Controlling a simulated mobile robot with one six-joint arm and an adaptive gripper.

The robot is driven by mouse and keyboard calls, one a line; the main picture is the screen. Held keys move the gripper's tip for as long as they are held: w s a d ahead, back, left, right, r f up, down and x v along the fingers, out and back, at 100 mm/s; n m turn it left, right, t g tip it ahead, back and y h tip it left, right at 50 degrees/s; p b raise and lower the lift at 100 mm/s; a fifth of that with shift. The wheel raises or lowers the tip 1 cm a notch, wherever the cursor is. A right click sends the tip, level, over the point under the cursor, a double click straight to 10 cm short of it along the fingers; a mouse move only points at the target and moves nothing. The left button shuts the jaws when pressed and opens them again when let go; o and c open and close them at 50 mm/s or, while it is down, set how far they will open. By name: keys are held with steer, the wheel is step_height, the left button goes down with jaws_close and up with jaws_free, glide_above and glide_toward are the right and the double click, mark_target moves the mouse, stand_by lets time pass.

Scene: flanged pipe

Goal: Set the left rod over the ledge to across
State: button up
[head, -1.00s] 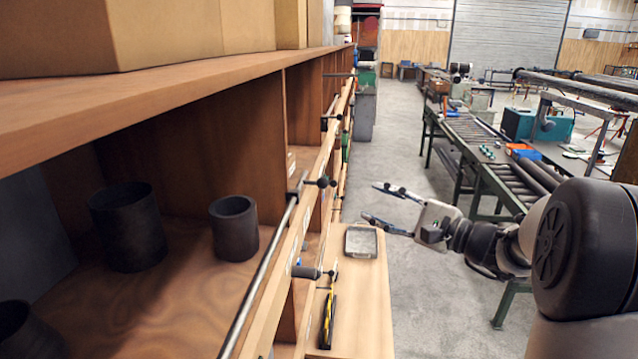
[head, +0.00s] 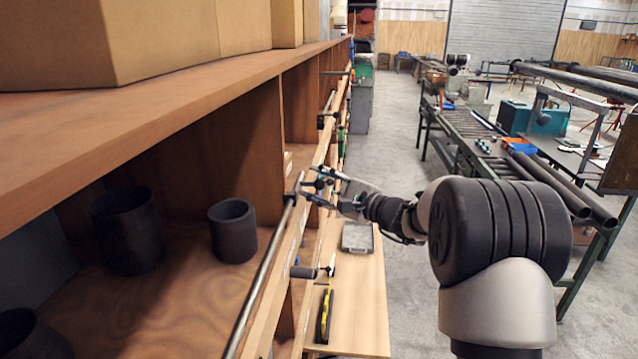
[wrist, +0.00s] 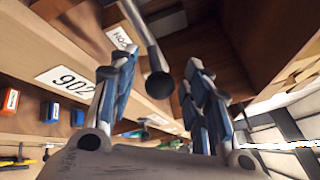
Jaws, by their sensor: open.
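A long metal rod (head: 262,280) runs along the front of the near shelf bay in the head view, lengthwise with the shelf edge. Its far end meets a dark fitting with a round black knob. My gripper (head: 318,185) is at that far end, jaws open and pointing left toward the shelf. In the wrist view a grey rod (wrist: 145,38) with a dark knob (wrist: 160,85) reaches between the spread fingers of my gripper (wrist: 158,78). I see no clear contact. The fingers partly hide the fitting in the head view.
Dark cups (head: 233,232) stand inside the shelf. A shorter grey handle (head: 304,272) sticks out lower down. A wooden bench top (head: 362,300) holds a grey tray (head: 357,237) and a yellow-black tool (head: 325,315). A white label (wrist: 65,78) marks the shelf front. The aisle floor is clear.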

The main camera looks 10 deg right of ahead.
steer(key=shift+c, duration=0.3)
jaws_close()
stand_by(0.3)
steer(key=shift+r, duration=0.1)
